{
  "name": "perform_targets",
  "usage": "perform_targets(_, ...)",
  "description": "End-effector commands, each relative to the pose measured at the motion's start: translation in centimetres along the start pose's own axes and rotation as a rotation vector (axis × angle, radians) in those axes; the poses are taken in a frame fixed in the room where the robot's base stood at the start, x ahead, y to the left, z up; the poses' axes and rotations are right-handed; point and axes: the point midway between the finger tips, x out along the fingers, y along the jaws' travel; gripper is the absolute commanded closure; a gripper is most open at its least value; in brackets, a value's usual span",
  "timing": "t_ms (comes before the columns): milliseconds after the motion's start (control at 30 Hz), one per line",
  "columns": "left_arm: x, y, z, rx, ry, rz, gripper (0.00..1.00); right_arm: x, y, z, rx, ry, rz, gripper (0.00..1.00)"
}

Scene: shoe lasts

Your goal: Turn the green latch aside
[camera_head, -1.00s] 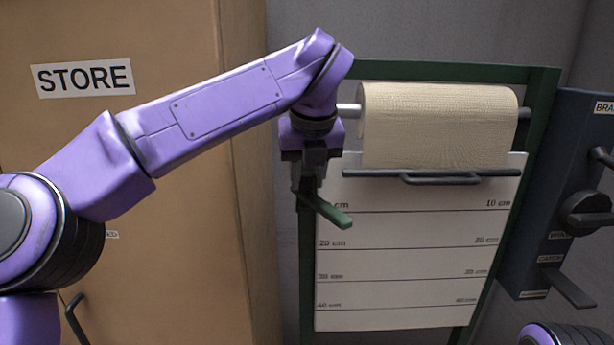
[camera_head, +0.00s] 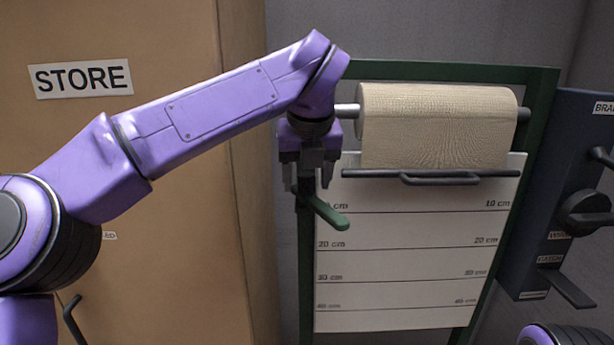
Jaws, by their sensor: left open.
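The green latch (camera_head: 328,214) is a short lever on the left post of the green frame, below the left end of the roll. It slants down to the right across the edge of the white measuring board. My left gripper (camera_head: 310,182) points down just above the latch, with its fingers apart. One finger is close to the latch's upper end; I cannot tell whether they touch. My right gripper is not in view.
A tan roll (camera_head: 437,125) hangs on a bar, with a dark handled bar (camera_head: 432,177) under it. The white board (camera_head: 400,275) has centimetre lines. A brown STORE cabinet (camera_head: 150,190) stands left. A dark panel with knobs (camera_head: 550,195) stands right.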

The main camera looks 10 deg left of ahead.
Motion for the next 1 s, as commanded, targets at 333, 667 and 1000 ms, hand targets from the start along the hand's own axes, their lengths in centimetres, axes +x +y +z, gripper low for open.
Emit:
perform_targets(333, -6.6, -0.1, 0.1, -0.001, -0.004, -0.001, 0.41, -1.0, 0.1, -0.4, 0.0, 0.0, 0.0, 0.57)
perform_targets(667, -10.5, -0.1, 0.0, 0.001, 0.001, 0.001, 0.41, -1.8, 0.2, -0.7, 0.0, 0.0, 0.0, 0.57)
perform_targets(1000, -10.5, -0.1, 0.0, 0.001, 0.001, 0.0, 0.41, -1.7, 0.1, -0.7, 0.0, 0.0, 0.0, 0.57)
